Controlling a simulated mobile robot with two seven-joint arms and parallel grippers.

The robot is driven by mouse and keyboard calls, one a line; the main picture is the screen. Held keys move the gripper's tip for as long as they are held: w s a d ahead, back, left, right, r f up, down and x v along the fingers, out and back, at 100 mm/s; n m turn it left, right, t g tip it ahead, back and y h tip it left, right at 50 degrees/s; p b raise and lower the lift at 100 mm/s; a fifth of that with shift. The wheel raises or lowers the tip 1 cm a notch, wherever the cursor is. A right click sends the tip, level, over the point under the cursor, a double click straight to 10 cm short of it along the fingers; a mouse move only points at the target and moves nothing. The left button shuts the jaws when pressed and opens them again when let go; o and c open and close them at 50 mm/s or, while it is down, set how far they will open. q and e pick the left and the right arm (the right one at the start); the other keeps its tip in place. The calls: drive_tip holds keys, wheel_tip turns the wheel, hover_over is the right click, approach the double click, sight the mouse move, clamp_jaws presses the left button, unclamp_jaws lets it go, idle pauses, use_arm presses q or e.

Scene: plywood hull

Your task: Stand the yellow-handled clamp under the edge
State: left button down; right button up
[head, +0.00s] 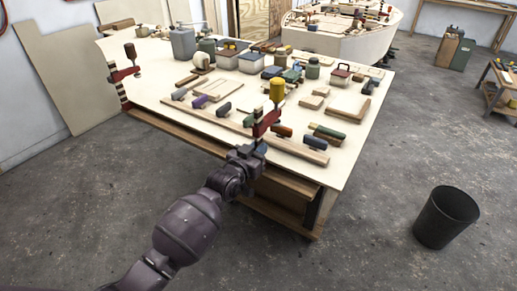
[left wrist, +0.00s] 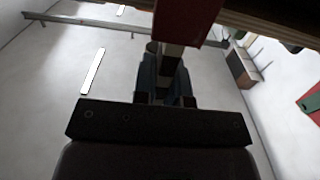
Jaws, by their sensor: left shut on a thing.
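The yellow-handled clamp shows in the head view with its yellow handle (head: 277,90) up and its red body (head: 266,122) below, roughly upright at the near edge of the workbench (head: 345,165). My left gripper (head: 255,150) is shut on the clamp's lower part, just off that edge. In the left wrist view, the gripper's fingers (left wrist: 168,85) close around the clamp's dark bar, with the red part (left wrist: 185,20) above. I cannot tell whether the clamp touches the bench. My right gripper is not in view.
Another red clamp (head: 124,73) stands at the bench's left edge. Wood strips, small tools, tins and boxes crowd the top. A black bin (head: 446,217) stands on the floor at right. A boat hull (head: 345,38) is behind. The floor in front is clear.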

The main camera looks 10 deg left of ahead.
use_arm(q)
drive_tip(key=c, duration=1.1)
unclamp_jaws()
drive_tip(key=shift+f, duration=0.1)
drive_tip(key=shift+s+a, duration=0.1)
drive_tip(key=shift+s, duration=0.15)
drive_tip(key=v, duration=1)
drive_tip(key=shift+p, duration=0.4)
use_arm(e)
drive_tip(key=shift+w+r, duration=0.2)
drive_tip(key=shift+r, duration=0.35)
use_arm(q)
drive_tip(key=shift+s, duration=0.1)
drive_tip(key=s+a+f+n+g+y, duration=0.1)
drive_tip(key=s+a+f+g+y, duration=0.1)
drive_tip(key=s+f, duration=0.4)
drive_tip(key=s+a+f+n+g+y, duration=0.1)
drive_tip(key=s+a+f, duration=0.4)
drive_tip(key=s, duration=0.6)
drive_tip(key=s+a+f+n+g+y, duration=0.1)
drive_tip(key=s+a+f+g+y, duration=0.1)
drive_tip(key=s+f, duration=0.5)
drive_tip(key=s+a+y, duration=0.1)
drive_tip(key=s, duration=0.1)
drive_tip(key=shift+s+a+g, duration=0.25)
drive_tip(key=shift+s+g, duration=0.05)
drive_tip(key=shift+g, duration=0.1)
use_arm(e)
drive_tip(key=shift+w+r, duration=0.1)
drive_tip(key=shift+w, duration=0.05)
